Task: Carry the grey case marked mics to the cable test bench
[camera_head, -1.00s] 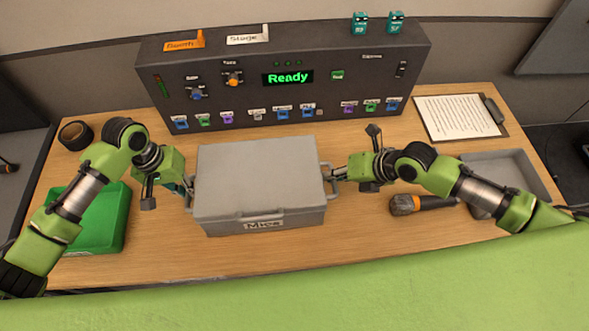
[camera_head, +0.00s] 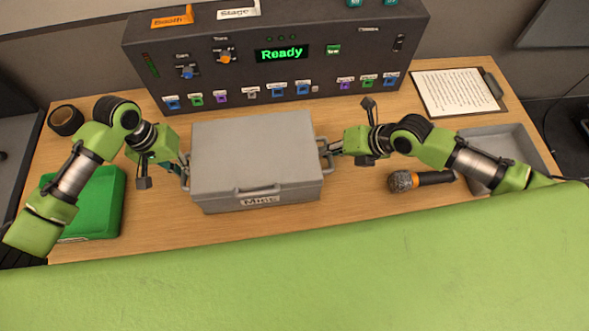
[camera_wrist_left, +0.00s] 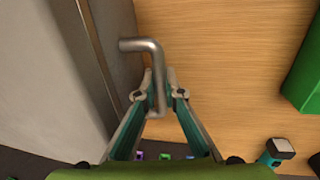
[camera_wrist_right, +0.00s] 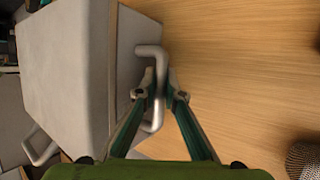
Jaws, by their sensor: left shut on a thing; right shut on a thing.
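The grey case (camera_head: 255,150) marked "Mics" is in front of the control panel in the head view, lid shut, label and front handle facing me. I cannot tell whether it rests on the desk or is slightly raised. My left gripper (camera_head: 183,172) is shut on its left side handle, and that handle (camera_wrist_left: 158,75) shows between the fingers in the left wrist view. My right gripper (camera_head: 330,149) is shut on its right side handle; that handle (camera_wrist_right: 158,85) shows in the right wrist view. I see nothing I can name as the cable test bench.
A control panel (camera_head: 230,75) reading "Ready" stands behind the case on the wooden desk (camera_head: 300,225). A green bin (camera_head: 95,205) is left. A microphone (camera_head: 420,180), a grey tray (camera_head: 520,150) and a clipboard (camera_head: 455,92) are right. A dark roll (camera_head: 66,120) is back left.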

